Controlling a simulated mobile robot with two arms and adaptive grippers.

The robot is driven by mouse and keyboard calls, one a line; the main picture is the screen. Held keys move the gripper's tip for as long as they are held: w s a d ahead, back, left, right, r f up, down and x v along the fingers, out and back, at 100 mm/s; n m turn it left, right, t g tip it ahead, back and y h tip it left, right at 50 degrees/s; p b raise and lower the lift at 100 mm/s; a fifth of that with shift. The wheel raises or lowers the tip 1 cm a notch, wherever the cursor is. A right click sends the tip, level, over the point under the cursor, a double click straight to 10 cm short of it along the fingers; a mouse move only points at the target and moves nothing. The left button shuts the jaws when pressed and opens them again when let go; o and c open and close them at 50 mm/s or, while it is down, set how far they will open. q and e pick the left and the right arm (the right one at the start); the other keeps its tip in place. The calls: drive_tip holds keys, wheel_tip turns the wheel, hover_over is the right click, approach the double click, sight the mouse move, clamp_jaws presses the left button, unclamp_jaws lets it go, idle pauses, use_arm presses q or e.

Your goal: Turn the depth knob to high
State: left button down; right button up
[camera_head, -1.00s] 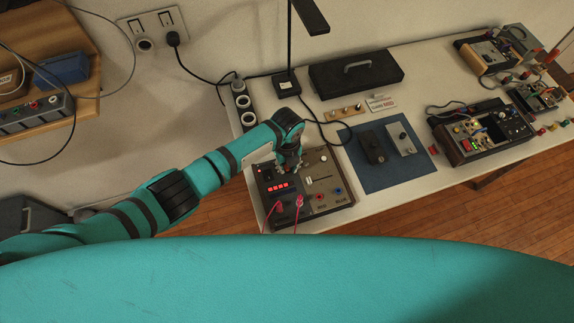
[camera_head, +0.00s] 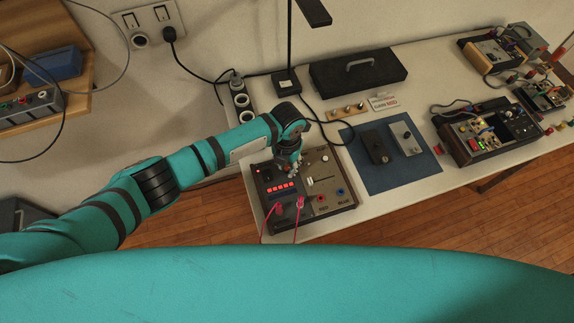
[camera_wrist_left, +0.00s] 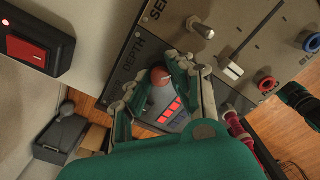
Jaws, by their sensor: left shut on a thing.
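The dark control box (camera_head: 342,192) stands at the table's front left edge. My left gripper (camera_head: 291,170) reaches down onto its upper part and hides the depth knob in the head view. In the left wrist view, the red-topped depth knob (camera_wrist_left: 160,76) sits between my left fingertips (camera_wrist_left: 162,80), which are shut on it. The "DEPTH" lettering (camera_wrist_left: 134,60) lies to its left. A row of red lit segments (camera_head: 282,188) glows below the gripper; it also shows between the fingers (camera_wrist_left: 170,110).
A slider (camera_head: 318,181) and a silver toggle (camera_wrist_left: 201,30) sit beside the gripper. Red plugs with leads (camera_head: 300,203) stand at the box's front. A red rocker switch (camera_wrist_left: 30,50) is at upper left in the wrist view. A blue mat (camera_head: 385,180) lies to the right.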

sight(288, 167)
use_arm(q)
drive_tip(key=shift+w+d+r+m, duration=0.1)
drive_tip(key=shift+m, duration=0.4)
drive_tip(key=c, duration=1.2)
unclamp_jaws()
wheel_tip(288, 167, up, 12)
